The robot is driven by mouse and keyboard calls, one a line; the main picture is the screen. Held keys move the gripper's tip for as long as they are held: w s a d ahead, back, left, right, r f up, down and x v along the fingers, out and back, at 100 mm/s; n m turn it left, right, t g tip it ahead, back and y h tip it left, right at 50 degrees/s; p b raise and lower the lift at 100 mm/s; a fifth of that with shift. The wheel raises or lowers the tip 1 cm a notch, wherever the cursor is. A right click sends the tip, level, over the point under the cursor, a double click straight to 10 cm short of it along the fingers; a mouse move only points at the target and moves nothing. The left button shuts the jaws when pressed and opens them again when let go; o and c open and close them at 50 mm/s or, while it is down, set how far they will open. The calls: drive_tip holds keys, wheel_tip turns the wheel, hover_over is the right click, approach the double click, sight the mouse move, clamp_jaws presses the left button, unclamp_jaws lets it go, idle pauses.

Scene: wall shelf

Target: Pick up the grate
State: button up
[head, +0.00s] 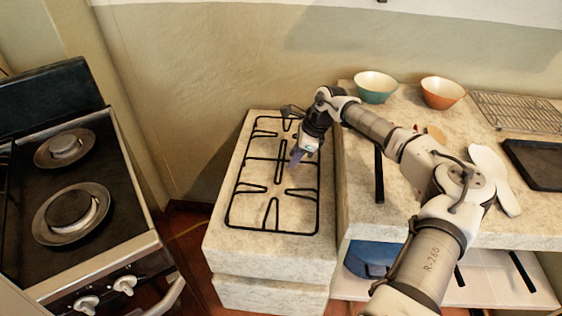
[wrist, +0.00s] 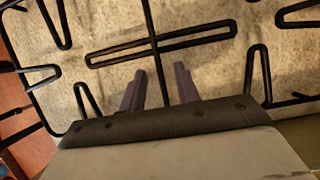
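The grate (head: 272,231) is a black wire frame with several inward prongs, lying flat on a pale stone-topped block left of the shelf. It also shows in the wrist view (wrist: 163,45), with its long middle loop just beyond my fingertips. My gripper (head: 296,159) is over the right half of the grate, pointing down. I cannot tell whether the fingertips touch the grate. My arm hides a little of the grate's far right part.
A stove (head: 72,205) stands at the left, apart from the stone block (head: 268,257). On the right counter are a teal bowl (head: 375,88), an orange bowl (head: 442,93), a wire rack (head: 520,111), a white spatula-like utensil (head: 492,172) and a dark tray (head: 536,163). A wall rises behind.

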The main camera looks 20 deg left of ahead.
drive_tip(key=shift+x, duration=1.5)
drive_tip(key=shift+c, duration=0.4)
clamp_jaws()
drive_tip(key=shift+r, duration=0.15)
